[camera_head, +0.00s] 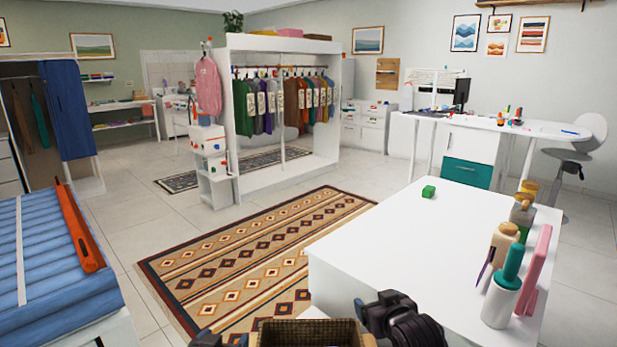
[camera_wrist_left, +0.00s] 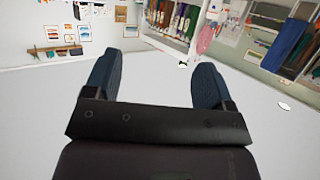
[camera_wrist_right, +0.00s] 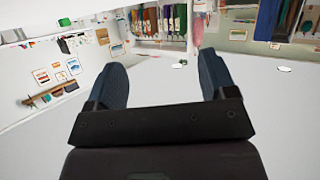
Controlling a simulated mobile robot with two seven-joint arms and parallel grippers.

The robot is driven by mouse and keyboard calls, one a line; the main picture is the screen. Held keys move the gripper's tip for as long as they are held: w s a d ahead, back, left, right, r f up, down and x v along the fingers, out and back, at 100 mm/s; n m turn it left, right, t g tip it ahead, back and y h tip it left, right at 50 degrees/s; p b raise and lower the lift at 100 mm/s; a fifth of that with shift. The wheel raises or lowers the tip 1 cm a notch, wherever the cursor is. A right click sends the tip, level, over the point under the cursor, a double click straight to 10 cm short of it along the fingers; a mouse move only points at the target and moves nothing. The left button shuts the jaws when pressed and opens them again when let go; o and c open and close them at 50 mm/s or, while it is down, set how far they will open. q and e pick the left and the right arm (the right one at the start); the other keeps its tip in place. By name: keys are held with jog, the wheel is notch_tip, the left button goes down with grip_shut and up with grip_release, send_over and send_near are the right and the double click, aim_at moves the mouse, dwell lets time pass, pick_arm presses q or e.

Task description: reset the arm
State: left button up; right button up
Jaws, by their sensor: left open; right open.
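My left gripper (camera_wrist_left: 158,64) is open in the left wrist view, with its two dark blue fingers spread wide and nothing between them. My right gripper (camera_wrist_right: 162,64) is open in the right wrist view, also empty. Dark parts of my own arms (camera_head: 402,320) show at the bottom edge of the head view, the right one larger. The fingers cannot be made out there. Both wrist views look across the room toward the wardrobe, which appears near their top edges.
A brown wicker basket (camera_head: 310,333) is at bottom centre. A blue bed (camera_head: 60,270) is at left. The patterned rug (camera_head: 255,250) and open wardrobe (camera_head: 238,190) lie ahead.

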pick_arm(q)
jog(key=s+a+f+g+p, duration=0.1)
jog(key=s+a+f, duration=0.2)
jog(key=s, duration=0.8)
jog(key=s+a+f+g+y+p, duration=0.1)
jog(key=s+a+f+p, duration=0.1)
jog(key=s, duration=0.9)
jog(key=s+a+f+g+p, duration=0.1)
jog(key=s+a+f, duration=0.3)
jog(key=s, duration=0.7)
jog(key=shift+s+a+y+p, duration=0.15)
jog(key=shift+a+y+p, duration=0.25)
jog(key=shift+a, duration=0.05)
pick_arm(e)
jog(key=s+d+f+h, duration=0.1)
jog(key=s+d+f, duration=0.3)
jog(key=s, duration=0.9)
jog(key=s+d+f+m+g+h, duration=0.1)
jog(key=s+d+f, duration=0.3)
jog(key=s, duration=0.9)
jog(key=s+d+f+m+g, duration=0.1)
jog(key=s+d+f, duration=0.3)
jog(key=s, duration=0.9)
jog(key=shift+s+f+h, duration=0.35)
jog(key=shift+f+h, duration=0.05)
jog(key=shift+f, duration=0.2)
